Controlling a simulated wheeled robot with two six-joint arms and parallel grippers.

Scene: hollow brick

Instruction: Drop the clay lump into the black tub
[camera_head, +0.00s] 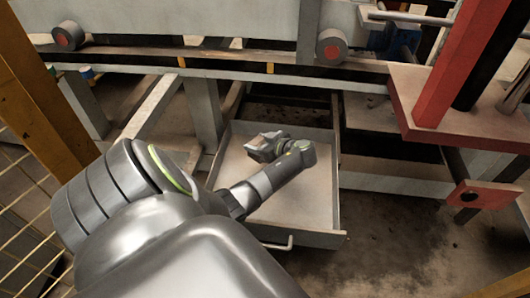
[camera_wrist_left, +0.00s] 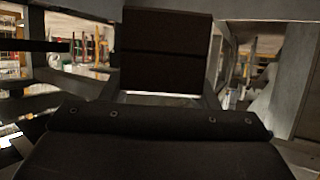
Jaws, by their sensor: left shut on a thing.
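My left arm reaches in from the lower left of the head view. My left gripper (camera_head: 262,145) is over the pale inside of an open grey drawer-like tray. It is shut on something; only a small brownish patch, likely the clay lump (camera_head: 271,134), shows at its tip. In the left wrist view, the dark gripper body fills the bottom and a dark square shape stands in the middle, hiding what is held. I cannot make out a black tub in either view. My right gripper is not in view.
The grey tray (camera_head: 326,232) has low walls and a front handle. A long rail with rollers (camera_head: 332,47) runs behind it. A red post (camera_head: 448,70) on a red plate stands at the right. Yellow mesh fencing (camera_head: 22,200) is at the left. Dark floor lies right of the tray.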

